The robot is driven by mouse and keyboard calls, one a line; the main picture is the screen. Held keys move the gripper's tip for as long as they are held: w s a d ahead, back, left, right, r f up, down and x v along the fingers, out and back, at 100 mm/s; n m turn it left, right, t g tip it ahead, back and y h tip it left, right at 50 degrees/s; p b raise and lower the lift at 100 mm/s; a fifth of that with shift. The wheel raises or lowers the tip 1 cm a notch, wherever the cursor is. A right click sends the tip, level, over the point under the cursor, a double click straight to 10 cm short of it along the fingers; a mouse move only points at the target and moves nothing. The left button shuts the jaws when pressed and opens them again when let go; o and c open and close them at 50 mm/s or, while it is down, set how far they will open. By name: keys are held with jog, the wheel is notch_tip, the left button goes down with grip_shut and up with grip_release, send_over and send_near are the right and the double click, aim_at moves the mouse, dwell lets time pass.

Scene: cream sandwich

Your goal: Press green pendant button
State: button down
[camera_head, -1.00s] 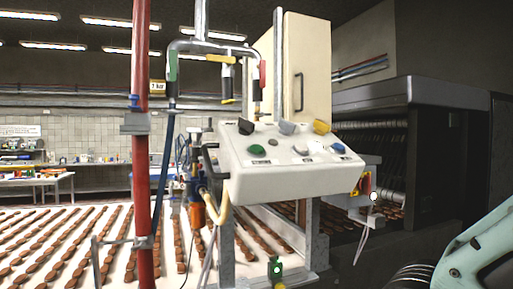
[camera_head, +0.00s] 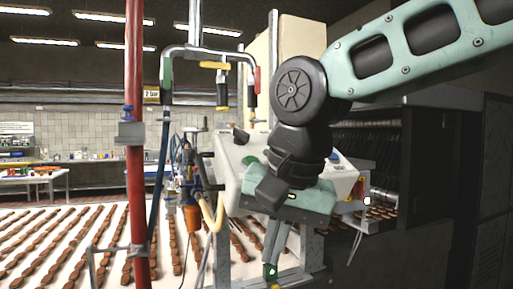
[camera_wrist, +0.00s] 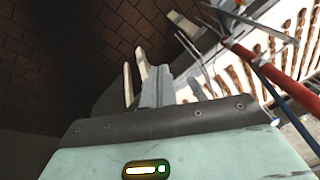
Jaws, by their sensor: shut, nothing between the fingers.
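A small green pendant box (camera_head: 270,272) with a pale button shows low in the head view, below the control box. My gripper (camera_head: 271,256) points down in front of the control box, its fingers shut and empty. Its fingertips appear just above the green pendant box; I cannot tell whether they touch it. In the wrist view, my gripper's body fills the lower part, and the green box cannot be made out.
The white control box (camera_head: 231,183) stands behind my arm, many of its knobs covered. A red pole (camera_head: 136,190) is at left. The cream-covered table (camera_head: 50,255) holds rows of brown biscuits. A red-and-yellow switch (camera_head: 359,187) is at right.

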jog(key=w+r+m+t+p, duration=0.1)
jog(key=w+r+m, duration=0.15)
jog(key=r, duration=0.45)
jog(key=w+r+m+t+p, duration=0.1)
jog(key=w+r+m, duration=0.1)
jog(key=r+m, duration=0.35)
jog(key=m+t, duration=0.1)
jog(key=m, duration=0.2)
send_near(253, 159)
jog(key=v, duration=0.7)
jog(key=shift+s+d+f+p, duration=0.15)
jog(key=shift+s+p, duration=0.1)
jog(key=shift+p, duration=0.15)
jog(key=p+x, duration=0.4)
jog(key=x, duration=0.9)
jog(key=shift+w+f, duration=0.15)
jog(key=shift+w, duration=0.2)
jog(key=shift+a+f, duration=0.15)
jog(key=shift+a, duration=0.1)
